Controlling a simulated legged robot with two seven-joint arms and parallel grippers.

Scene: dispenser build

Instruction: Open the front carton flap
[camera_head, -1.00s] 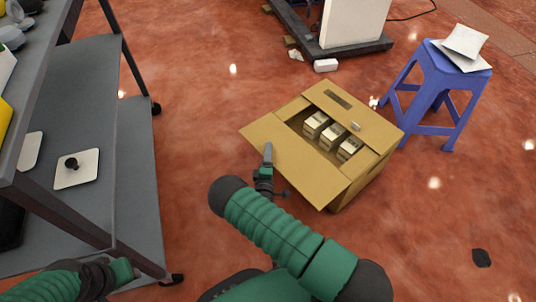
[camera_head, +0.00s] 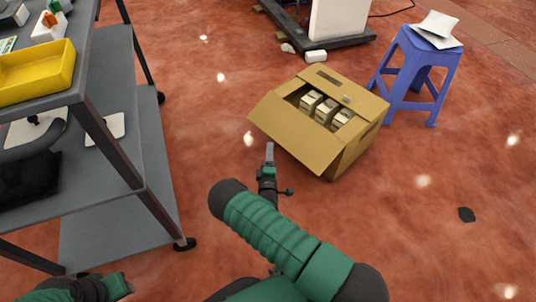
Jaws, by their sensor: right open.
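The cardboard carton (camera_head: 358,148) stands on the red floor right of centre, with several small boxes (camera_head: 325,108) inside. Its front flap (camera_head: 295,136) is folded outward and slopes down towards me over the front side. The far flap (camera_head: 337,83), with a dark slot, also lies outward. My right gripper (camera_head: 269,155) is open and empty, just in front of and left of the front flap's lower edge, apparently apart from it. My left gripper (camera_head: 122,287) is at the bottom left edge, far from the carton; its jaws are too small to read.
A grey shelf cart (camera_head: 115,225) with a yellow bin (camera_head: 35,72) fills the left. A blue stool (camera_head: 415,65) with papers stands behind the carton at the right. A dark pallet base (camera_head: 330,45) is at the back.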

